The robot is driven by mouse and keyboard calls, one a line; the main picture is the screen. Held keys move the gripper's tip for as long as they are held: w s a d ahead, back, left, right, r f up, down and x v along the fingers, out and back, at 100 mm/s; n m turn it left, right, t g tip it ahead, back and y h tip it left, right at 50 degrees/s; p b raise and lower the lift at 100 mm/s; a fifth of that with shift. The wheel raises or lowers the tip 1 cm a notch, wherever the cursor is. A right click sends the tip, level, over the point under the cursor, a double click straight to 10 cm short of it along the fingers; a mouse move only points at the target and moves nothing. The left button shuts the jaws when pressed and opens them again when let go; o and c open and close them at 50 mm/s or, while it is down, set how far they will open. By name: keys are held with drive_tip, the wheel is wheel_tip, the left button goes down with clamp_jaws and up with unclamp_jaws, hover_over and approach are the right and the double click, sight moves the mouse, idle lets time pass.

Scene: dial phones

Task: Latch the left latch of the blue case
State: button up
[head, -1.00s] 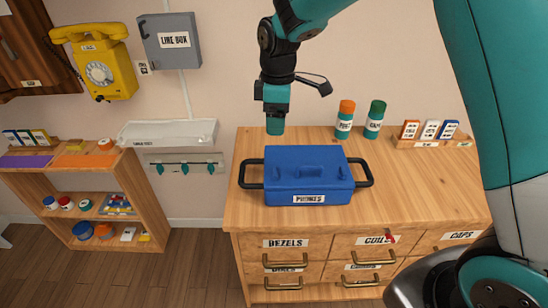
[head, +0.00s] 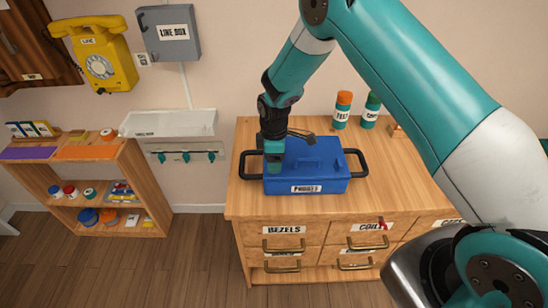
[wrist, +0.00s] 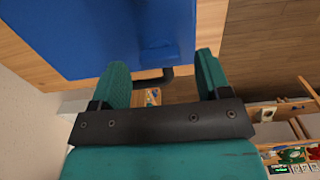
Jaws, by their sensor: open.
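The blue case (head: 325,172) sits shut-looking on the wooden counter, with a white label on its front and a black handle at each side. It also fills the upper part of the wrist view (wrist: 105,35). My gripper (head: 274,166) points down at the left part of the case and hides some of it. In the wrist view my gripper (wrist: 160,72) is open and nothing shows held between its fingers. A dark side handle (wrist: 168,74) shows beyond the finger gap. I cannot make out the left latch; contact with the case is unclear.
An orange-capped bottle (head: 342,110) and a green-capped bottle (head: 371,110) stand behind the case. A white wall tray (head: 170,124) with hooks below is at the left, beside a low shelf (head: 150,190).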

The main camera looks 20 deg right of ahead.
drive_tip(key=shift+f, duration=0.8)
drive_tip(key=c, duration=0.9)
